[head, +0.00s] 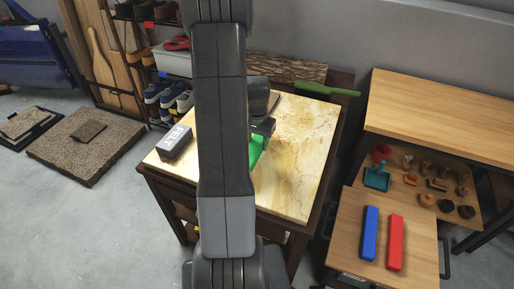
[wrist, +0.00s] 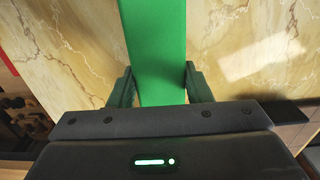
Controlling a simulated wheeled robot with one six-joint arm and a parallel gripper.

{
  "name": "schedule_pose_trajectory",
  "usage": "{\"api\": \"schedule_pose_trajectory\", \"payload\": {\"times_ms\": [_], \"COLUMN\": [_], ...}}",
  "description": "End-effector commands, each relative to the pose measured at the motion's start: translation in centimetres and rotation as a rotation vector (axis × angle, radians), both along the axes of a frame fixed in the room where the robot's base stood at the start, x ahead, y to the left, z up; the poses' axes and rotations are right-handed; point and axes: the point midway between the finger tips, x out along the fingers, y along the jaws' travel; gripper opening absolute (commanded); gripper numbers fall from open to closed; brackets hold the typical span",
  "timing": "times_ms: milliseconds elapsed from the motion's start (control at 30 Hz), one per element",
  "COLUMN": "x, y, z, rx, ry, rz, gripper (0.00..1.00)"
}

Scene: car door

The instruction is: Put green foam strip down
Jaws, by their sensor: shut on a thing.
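The green foam strip (wrist: 153,45) is between the two fingers of my gripper (wrist: 157,85) in the wrist view. It runs from the fingers out of the top of that view, over the yellow marble top. In the head view only a bit of the green strip (head: 256,151) shows beside my arm, which hides the rest. My gripper (head: 263,128) is over the marble-topped table (head: 300,150). I cannot tell whether the strip touches the marble.
A grey block marked FELT (head: 174,142) sits at the table's left edge. A thin green object (head: 328,88) lies at its back right. A blue block (head: 369,233) and a red block (head: 395,243) lie on the low wooden surface (head: 345,225). The marble's right side is clear.

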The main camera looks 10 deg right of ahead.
Motion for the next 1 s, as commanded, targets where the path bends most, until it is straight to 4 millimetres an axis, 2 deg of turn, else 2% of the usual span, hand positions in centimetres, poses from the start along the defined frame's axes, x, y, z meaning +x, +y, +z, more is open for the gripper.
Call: {"api": "schedule_pose_trajectory", "payload": {"times_ms": [267,633,667,767,1000], "x": [-0.1,0.0,0.0,0.0,0.0], "y": [0.0,0.0,0.0,0.0,0.0], "z": [-3.4,-4.0,-4.0,-3.9,-3.9], "rx": [0.000,0.000,0.000,0.000,0.000], "ry": [0.004,0.000,0.000,0.000,0.000], "rz": [0.000,0.000,0.000,0.000,0.000], "gripper": [0.23,0.23,0.47,0.66,0.67]}}
